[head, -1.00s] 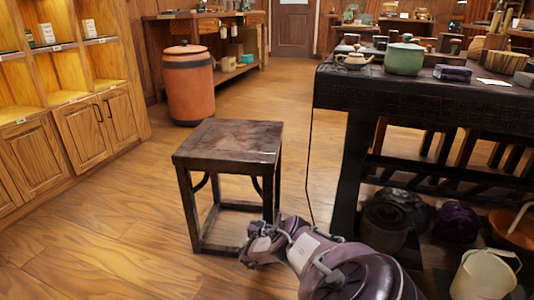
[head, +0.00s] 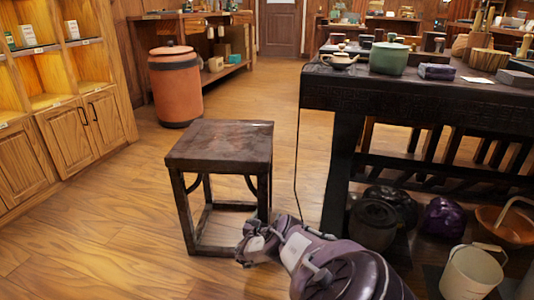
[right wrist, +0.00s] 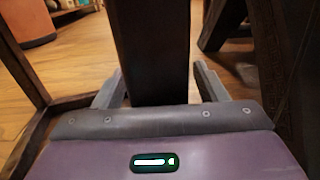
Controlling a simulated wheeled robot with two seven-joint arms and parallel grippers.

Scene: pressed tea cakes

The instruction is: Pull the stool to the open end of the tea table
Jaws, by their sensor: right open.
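The dark wooden square stool (head: 220,144) stands upright on the floor left of the tea table, with a gap between them. The dark tea table (head: 400,92) shows its near left end to the stool. My right gripper (head: 246,246) is low by the stool's near right leg, its arm coming from the lower right. In the right wrist view the open fingers (right wrist: 158,88) stand either side of a dark upright leg (right wrist: 150,45), apparently that stool leg. I cannot tell whether they touch it. My left gripper is not in view.
A terracotta jar (head: 176,88) stands behind the stool, and wooden cabinets (head: 68,140) line the left. Under the table are dark round bundles, a brown basket (head: 505,228) and a pale bucket (head: 471,272). The floor left of the stool is clear.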

